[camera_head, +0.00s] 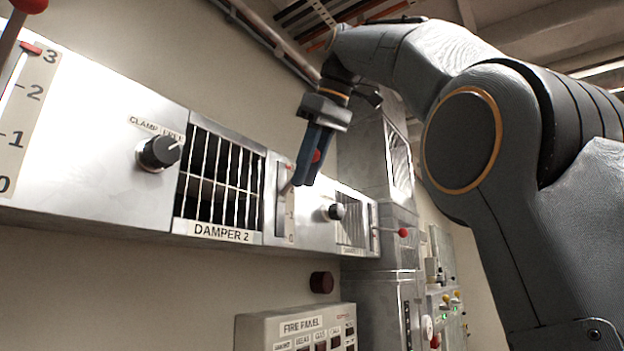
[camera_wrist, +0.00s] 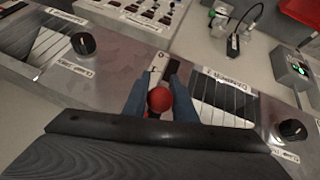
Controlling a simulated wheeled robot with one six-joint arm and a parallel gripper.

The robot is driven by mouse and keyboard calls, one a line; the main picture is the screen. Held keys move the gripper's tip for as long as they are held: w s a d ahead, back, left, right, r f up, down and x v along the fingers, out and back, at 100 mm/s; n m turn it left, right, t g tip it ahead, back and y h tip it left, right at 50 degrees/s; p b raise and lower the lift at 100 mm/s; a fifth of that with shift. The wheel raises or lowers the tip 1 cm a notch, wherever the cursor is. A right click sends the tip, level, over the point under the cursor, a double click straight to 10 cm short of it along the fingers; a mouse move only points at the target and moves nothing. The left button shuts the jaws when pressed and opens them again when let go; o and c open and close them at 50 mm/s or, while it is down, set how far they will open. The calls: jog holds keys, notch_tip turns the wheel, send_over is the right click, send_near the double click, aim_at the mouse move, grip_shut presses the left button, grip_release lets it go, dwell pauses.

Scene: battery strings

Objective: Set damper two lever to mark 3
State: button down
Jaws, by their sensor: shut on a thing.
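The damper two lever is a thin rod with a red ball knob (camera_head: 316,156), standing out from a slot in the silver panel just right of the DAMPER 2 grille (camera_head: 218,185). My gripper (camera_head: 304,178), with blue fingers, is shut on the knob. In the wrist view the red knob (camera_wrist: 159,99) sits between the two fingers of my gripper (camera_wrist: 157,84). The white scale (camera_head: 290,212) beside the slot shows low marks 0 and 1. My fingers hide part of the upper scale, so the mark the lever stands at cannot be told.
A black dial (camera_head: 159,152) is left of the grille and another dial (camera_head: 334,211) right of the lever. Another red-knobbed lever (camera_head: 403,232) sticks out farther right. The fire panel (camera_head: 298,328) is below. The space in front of the panel's left part looks clear.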

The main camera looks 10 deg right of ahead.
jog(key=shift+w+a+r+g, duration=0.1)
jog(key=shift+r+g, duration=0.1)
jog(key=shift+g, duration=0.1)
dwell(0.5)
jog(key=c, duration=1.5)
grip_release()
jog(key=shift+w+a+h, duration=0.1)
jog(key=shift+h, duration=0.2)
jog(key=shift+r, duration=0.15)
jog(key=shift+s+r, duration=0.3)
jog(key=shift+r, duration=0.05)
jog(key=s+d, duration=0.1)
jog(key=s, duration=0.2)
jog(key=s+d+b, duration=0.1)
jog(key=s+d, duration=0.1)
jog(key=s, duration=0.2)
jog(key=s+d+b, duration=0.1)
jog(key=s, duration=0.3)
jog(key=shift+s+d, duration=0.15)
jog(key=shift+s, duration=0.1)
